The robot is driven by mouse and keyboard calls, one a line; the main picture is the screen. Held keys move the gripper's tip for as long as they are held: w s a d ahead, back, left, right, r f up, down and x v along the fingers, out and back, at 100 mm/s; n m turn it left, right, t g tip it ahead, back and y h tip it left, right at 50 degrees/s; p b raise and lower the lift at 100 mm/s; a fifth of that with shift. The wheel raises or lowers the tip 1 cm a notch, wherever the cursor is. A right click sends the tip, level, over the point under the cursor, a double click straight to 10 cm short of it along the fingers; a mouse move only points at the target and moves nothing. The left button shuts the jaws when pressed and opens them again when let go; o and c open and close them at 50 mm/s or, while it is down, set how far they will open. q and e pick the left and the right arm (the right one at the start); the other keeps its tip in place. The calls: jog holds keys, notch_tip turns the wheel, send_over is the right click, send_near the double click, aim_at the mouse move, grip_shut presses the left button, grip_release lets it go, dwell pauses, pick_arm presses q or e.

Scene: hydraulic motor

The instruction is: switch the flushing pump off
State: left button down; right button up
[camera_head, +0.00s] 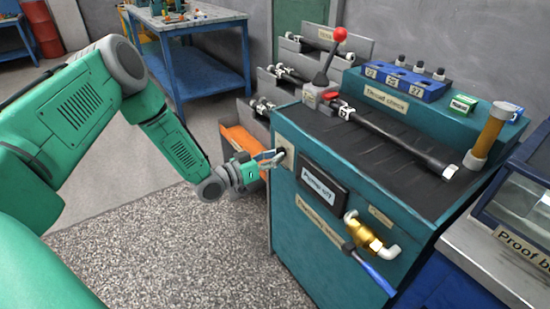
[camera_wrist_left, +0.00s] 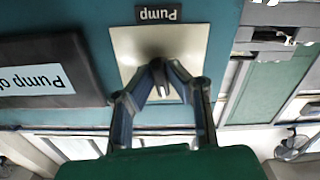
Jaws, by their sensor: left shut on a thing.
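The pump switch plate (camera_head: 288,152) is a cream square on the teal bench's front, near its left edge. It also shows in the left wrist view (camera_wrist_left: 195,45) under a dark "Pump" label (camera_wrist_left: 161,14), which appears upside down. My left gripper (camera_head: 277,157) is at this plate. In the left wrist view, its fingertips (camera_wrist_left: 162,72) meet over the plate's middle, shut on the small switch lever (camera_wrist_left: 163,90). The fingers hide most of the lever, so its position is unclear. A dark display panel (camera_head: 322,186) with a pale "Pump" sign sits beside the plate. My right gripper is not in view.
A brass valve (camera_head: 362,233) with a blue-handled lever sticks out of the bench front. A red-knobbed lever (camera_head: 330,57) and a dark shaft (camera_head: 395,137) are on the bench top. An orange bin (camera_head: 240,138) stands behind my left gripper. The floor at left is clear.

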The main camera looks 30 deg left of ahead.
pick_arm(q)
jog(key=n, duration=0.3)
jog(key=shift+w+r+n, duration=0.2)
jog(key=shift+r+n, duration=0.1)
jog(key=shift+r, duration=0.05)
jog(key=shift+a+n+b, duration=0.15)
jog(key=shift+n+b, duration=0.25)
jog(key=shift+n, duration=1.4)
jog(key=c, duration=1.6)
grip_release()
jog(key=shift+f, duration=0.15)
jog(key=shift+s, duration=0.15)
